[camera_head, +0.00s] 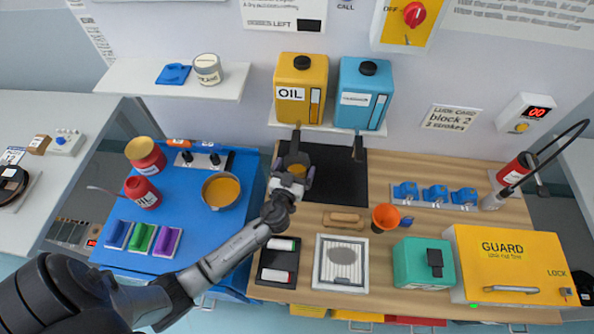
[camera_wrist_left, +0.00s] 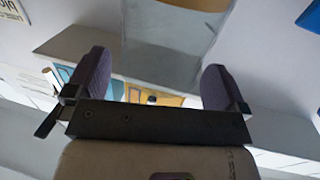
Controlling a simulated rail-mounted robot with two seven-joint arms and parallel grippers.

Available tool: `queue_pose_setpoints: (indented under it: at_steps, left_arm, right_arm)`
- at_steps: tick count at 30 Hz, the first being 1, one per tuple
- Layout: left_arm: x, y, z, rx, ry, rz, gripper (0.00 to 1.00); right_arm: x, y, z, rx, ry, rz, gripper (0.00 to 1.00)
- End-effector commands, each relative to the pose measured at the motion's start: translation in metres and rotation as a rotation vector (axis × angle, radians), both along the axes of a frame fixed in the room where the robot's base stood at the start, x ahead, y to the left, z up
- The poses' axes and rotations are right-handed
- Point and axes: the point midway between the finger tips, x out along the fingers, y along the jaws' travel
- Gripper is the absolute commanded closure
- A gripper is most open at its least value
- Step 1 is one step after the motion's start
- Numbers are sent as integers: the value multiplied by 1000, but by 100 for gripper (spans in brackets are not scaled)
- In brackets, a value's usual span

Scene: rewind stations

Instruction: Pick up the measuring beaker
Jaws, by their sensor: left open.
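The measuring beaker looks like a clear, greyish vessel (camera_wrist_left: 170,50) in the left wrist view, with a yellowish tint at its upper part. It stands between and beyond the two fingers of my left gripper (camera_wrist_left: 157,78), which are spread apart. In the head view my left gripper (camera_head: 292,174) is over the black mat (camera_head: 337,178), below the yellow OIL jug (camera_head: 300,88). A small yellowish part of the beaker (camera_head: 298,170) shows there; my gripper hides most of it. Contact between fingers and beaker cannot be made out. My right gripper is not in view.
A blue jug (camera_head: 363,95) stands beside the OIL jug on the shelf, with dark spouts below both. An orange funnel (camera_head: 385,217) and a brown roll (camera_head: 343,219) lie nearby on the wooden bench. A pot (camera_head: 220,190) stands on the blue mat to the left.

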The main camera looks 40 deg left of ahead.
Motion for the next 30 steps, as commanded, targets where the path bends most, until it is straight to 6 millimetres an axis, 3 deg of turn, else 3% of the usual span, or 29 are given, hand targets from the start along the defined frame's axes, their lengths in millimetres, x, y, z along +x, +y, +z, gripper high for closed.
queue_pose_setpoints:
  at_steps: [6, 15, 30]
  left_arm:
    - [20, 9, 0, 1, 0, 1, 0]
    - [22, 11, -1, 1, 1, 1, 0]
    - [22, 11, -1, 1, 1, 2, 47]
  right_arm:
    - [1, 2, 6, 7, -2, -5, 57]
    - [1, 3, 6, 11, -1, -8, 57]
    - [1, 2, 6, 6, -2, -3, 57]
